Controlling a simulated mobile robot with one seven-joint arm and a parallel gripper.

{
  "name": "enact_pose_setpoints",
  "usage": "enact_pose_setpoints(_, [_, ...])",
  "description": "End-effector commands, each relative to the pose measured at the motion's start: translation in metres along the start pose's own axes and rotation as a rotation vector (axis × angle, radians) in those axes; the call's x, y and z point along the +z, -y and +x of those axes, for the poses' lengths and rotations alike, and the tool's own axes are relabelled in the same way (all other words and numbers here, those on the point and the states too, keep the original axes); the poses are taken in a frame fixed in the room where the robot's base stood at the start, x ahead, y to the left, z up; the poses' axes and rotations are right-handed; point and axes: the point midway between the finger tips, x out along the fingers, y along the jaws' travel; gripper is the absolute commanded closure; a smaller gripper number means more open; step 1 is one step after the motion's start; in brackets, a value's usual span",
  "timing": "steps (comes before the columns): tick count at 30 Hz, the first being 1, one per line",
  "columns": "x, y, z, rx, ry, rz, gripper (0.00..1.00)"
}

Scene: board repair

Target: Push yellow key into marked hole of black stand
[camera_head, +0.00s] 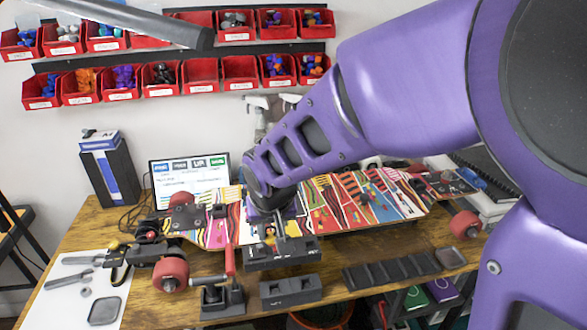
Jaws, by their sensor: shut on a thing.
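My purple arm reaches in from the right, and my gripper (270,230) points down at the middle of the workbench. It is shut, with a small yellow spot between its fingers that looks like the yellow key (270,232). The key is mostly hidden by the fingers. A black stand (283,256) lies right under the gripper, in front of the skateboard. I cannot tell whether the key touches the stand or is in a hole. The marked hole cannot be made out at this size.
A colourful skateboard (345,205) with red wheels lies behind. In front are a black block (291,290), a red-handled clamp (222,285) and a black slotted tray (392,272). Tools lie on a white mat (75,295) at left. A monitor (188,178) stands behind.

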Motion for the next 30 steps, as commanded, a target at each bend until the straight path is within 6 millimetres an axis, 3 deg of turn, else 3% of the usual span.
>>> enact_pose_setpoints(30, [0.023,-0.001,0.055,0.001,0.001,0.0,1.0])
